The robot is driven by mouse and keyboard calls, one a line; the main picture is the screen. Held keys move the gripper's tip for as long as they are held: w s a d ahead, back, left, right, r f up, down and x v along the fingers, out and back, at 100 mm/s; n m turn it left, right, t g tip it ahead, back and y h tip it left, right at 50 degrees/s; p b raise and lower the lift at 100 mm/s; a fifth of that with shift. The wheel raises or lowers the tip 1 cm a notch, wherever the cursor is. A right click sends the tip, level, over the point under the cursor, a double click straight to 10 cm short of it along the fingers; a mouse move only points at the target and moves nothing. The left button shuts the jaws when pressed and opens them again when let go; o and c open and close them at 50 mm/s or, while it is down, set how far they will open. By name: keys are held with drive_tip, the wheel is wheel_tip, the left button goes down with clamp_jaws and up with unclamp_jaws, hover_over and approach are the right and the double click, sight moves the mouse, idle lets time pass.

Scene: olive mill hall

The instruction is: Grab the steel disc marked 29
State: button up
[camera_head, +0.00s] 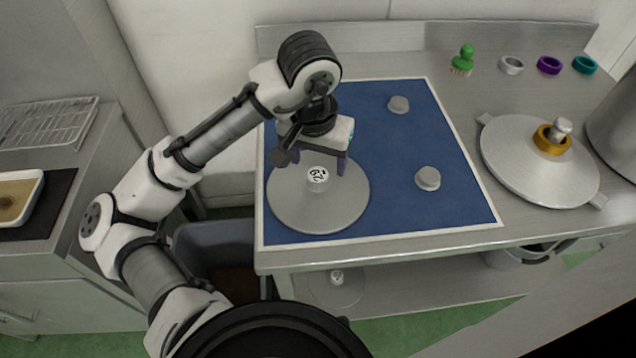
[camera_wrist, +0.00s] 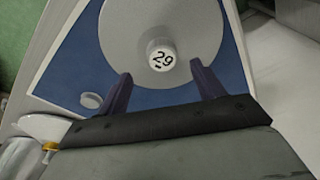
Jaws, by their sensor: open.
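The steel disc marked 29 (camera_head: 318,208) lies flat on the blue mat at the near left of the steel table. Its raised knob (camera_head: 317,178) carries the number, which looks upside down in the head view. The disc also shows in the wrist view (camera_wrist: 200,35), with "29" readable on the knob (camera_wrist: 162,56). My gripper (camera_head: 325,162) is over the far part of the disc, close to the knob. In the wrist view its two fingers (camera_wrist: 163,88) are spread wide and point toward the disc, with the knob ahead between them. Nothing is between the fingers.
Two small grey pieces (camera_head: 428,178) (camera_head: 399,104) lie on the blue mat (camera_head: 375,150). A large lid (camera_head: 520,175) with a gold collar is at right. A green brush (camera_head: 463,60) and several rings stand behind. Another knobbed disc (camera_head: 338,292) lies on the lower shelf.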

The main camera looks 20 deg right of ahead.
sight(318, 175)
drive_tip(key=shift+w+d+f+p, duration=0.1)
drive_tip(key=shift+w+f+p, duration=0.15)
drive_tip(key=shift+f, duration=1.05)
drive_tip(key=shift+w+d+f+p, duration=0.1)
drive_tip(key=shift+w+f, duration=0.1)
drive_tip(key=shift+f, duration=1.05)
drive_tip(key=c, duration=1.4)
